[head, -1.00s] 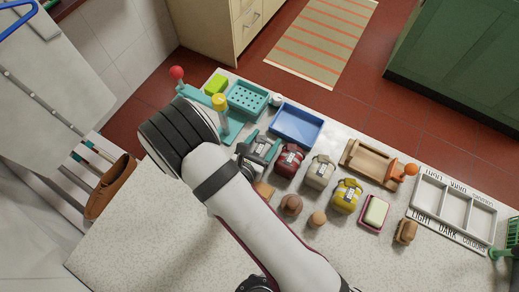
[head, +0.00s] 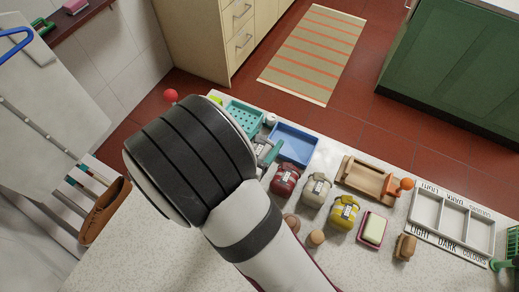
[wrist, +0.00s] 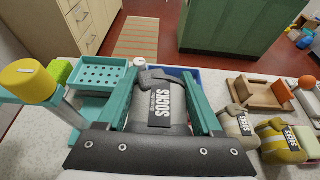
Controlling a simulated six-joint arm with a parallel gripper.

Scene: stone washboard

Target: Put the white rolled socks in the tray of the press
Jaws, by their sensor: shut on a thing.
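My gripper (wrist: 158,92) has its teal fingers shut on a dark grey sock roll (wrist: 160,112) labelled SOCKS. In the head view my wrist hides most of the gripper (head: 266,151). A pale beige-white sock roll (head: 316,186) stands on the counter to the right of the gripper; it also shows in the wrist view (wrist: 237,122). A teal stand with a yellow knob (wrist: 28,80) and a perforated teal tray (wrist: 99,74) are at the left of the wrist view. That tray (head: 243,117) looks empty. I cannot tell whether the grey roll touches the counter.
A red roll (head: 285,180) and a yellow roll (head: 344,212) flank the pale one. A blue tray (head: 311,134) lies behind. A wooden holder with an orange ball (head: 365,177), a soap dish (head: 362,232) and a white sorting tray (head: 413,232) are to the right.

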